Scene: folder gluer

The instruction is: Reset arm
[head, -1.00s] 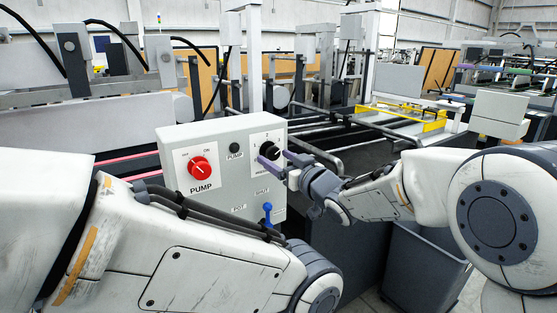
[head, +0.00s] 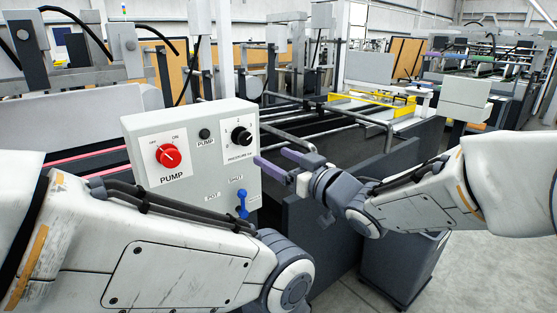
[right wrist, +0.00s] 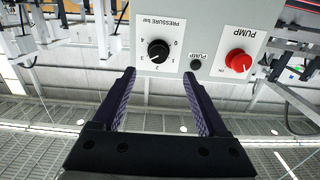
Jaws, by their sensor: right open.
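My right gripper (head: 270,157) is open and empty, just right of the grey control box (head: 222,165) and apart from it. In the right wrist view its two purple fingers (right wrist: 158,75) stand wide apart with nothing between them. The black pressure knob (head: 241,137) is on the box's front, and it also shows in the right wrist view (right wrist: 158,51), beyond the fingers and clear of them. The red pump knob (head: 168,155) is left of it. A blue lever (head: 242,204) sits low on the box. My left arm crosses the lower left; its gripper is out of view.
Machine rails and a yellow bar (head: 372,107) lie behind the box. A dark grey bin (head: 400,270) stands on the floor beneath my right arm. The floor (head: 480,250) at the right is clear.

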